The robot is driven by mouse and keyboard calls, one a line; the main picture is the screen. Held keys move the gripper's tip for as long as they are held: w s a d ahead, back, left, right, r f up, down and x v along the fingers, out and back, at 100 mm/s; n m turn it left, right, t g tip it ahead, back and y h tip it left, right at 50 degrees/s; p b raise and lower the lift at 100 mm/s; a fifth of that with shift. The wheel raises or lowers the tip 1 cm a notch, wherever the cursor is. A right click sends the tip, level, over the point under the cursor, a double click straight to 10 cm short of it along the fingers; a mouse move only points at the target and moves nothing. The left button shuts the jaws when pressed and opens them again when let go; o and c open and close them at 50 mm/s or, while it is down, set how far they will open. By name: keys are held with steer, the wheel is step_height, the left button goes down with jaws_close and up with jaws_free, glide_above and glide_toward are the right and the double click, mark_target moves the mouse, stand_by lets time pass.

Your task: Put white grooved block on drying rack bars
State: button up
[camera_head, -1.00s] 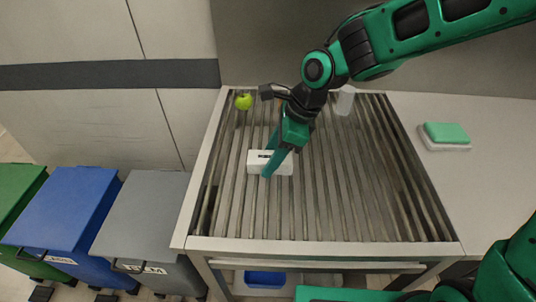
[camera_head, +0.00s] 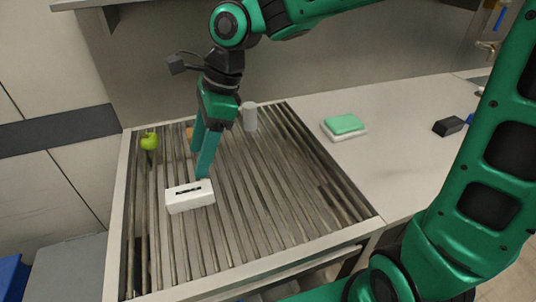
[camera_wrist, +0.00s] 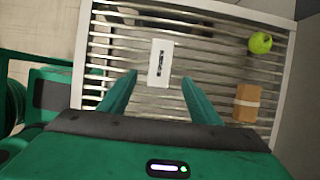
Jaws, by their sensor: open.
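The white grooved block (camera_head: 190,200) lies on the bars of the drying rack (camera_head: 275,215), toward its left side. A dark slot shows in its top. In the wrist view the block (camera_wrist: 160,62) lies across the bars, just beyond and between the fingertips. My gripper (camera_head: 199,165) is open and empty, its green fingers pointing down above and behind the block. In the wrist view the two fingers (camera_wrist: 159,76) stand apart with nothing held between them. Whether a fingertip touches the block's back edge cannot be told.
A green apple (camera_head: 149,141), a brown block (camera_wrist: 247,103) and a pale cylinder (camera_head: 250,117) stand toward the rack's back. A green-and-white sponge (camera_head: 344,125) and a dark object (camera_head: 448,126) lie on the counter right.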

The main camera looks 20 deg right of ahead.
steer(key=shift+d, duration=0.1)
steer(key=s+d+f+n+t+h, duration=0.1)
steer(key=d+n+h, duration=0.15)
steer(key=d, duration=0.95)
steer(key=d+f+n+t+h, duration=0.1)
steer(key=d+n, duration=0.2)
steer(key=d, duration=1)
steer(key=s+d+f+n, duration=0.1)
steer(key=s+d, duration=0.4)
steer(key=s+d+f+n+g, duration=0.1)
steer(key=s+d+n, duration=0.1)
steer(key=s+d, duration=0.3)
steer(key=s+d+f+n+h, duration=0.1)
steer(key=s+d+n, duration=0.1)
steer(key=s+d, duration=0.3)
steer(key=shift+s+d+f+g, duration=0.15)
steer(key=shift+s+d+g, duration=0.2)
steer(key=shift+s, duration=0.45)
steer(key=shift+s+a+n, duration=0.15)
steer(key=shift+s+n, duration=0.1)
